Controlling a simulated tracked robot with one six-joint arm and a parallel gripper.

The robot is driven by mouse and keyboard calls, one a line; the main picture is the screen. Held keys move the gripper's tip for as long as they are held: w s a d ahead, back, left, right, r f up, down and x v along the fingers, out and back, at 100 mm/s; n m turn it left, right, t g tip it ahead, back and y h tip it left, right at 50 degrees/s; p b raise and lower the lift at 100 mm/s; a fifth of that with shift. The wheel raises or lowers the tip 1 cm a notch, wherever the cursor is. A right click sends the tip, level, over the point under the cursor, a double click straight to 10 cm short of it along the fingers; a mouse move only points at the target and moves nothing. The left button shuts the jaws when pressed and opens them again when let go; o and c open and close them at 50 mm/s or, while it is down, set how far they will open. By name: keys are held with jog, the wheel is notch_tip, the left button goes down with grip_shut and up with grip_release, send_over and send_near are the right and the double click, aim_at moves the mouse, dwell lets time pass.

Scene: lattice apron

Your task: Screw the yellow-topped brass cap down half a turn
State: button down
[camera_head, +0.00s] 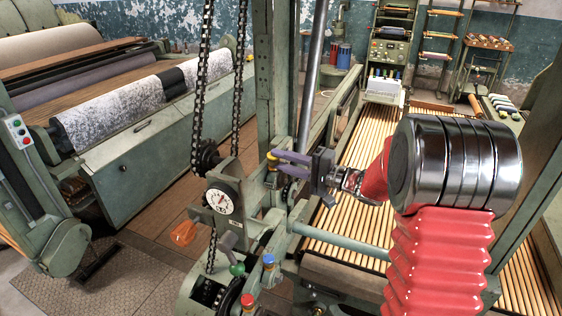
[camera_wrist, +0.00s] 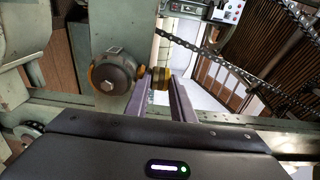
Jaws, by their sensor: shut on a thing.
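The yellow-topped brass cap (camera_head: 271,157) sits on the green machine frame, near the post in the head view. In the wrist view the cap (camera_wrist: 160,77) shows as a small yellow and dark banded piece between the fingertips. My gripper (camera_head: 279,163) has purple fingers reaching left to the cap. In the wrist view my gripper (camera_wrist: 160,83) has one finger on each side of it, shut on it. The fingers hide part of the cap, and its thread cannot be seen.
A round dial (camera_head: 221,202), a hanging chain (camera_head: 203,85) and an orange knob (camera_head: 184,233) stand left of my gripper. Blue (camera_head: 269,259), green (camera_head: 237,269) and red (camera_head: 248,300) tops are below. A round dark knob (camera_wrist: 113,74) is close left of the fingers.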

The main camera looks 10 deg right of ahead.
jog(key=shift+s+a+m, duration=0.1)
jog(key=shift+m, duration=0.2)
jog(key=shift+s+a+m+t+h, duration=0.1)
jog(key=shift+a+m+t+h, duration=0.05)
jog(key=shift+m+t+h, duration=0.55)
jog(key=shift+s+a+m+t+h, duration=0.1)
jog(key=shift+m+t+h, duration=0.3)
jog(key=shift+t+h, duration=0.45)
jog(key=shift+a+f+m+t+h, duration=0.15)
jog(key=shift+m+t+h, duration=0.3)
jog(key=shift+m+h, duration=0.45)
jog(key=shift+h, duration=0.25)
jog(key=shift+s, duration=0.1)
jog(key=c, duration=1.8)
grip_release()
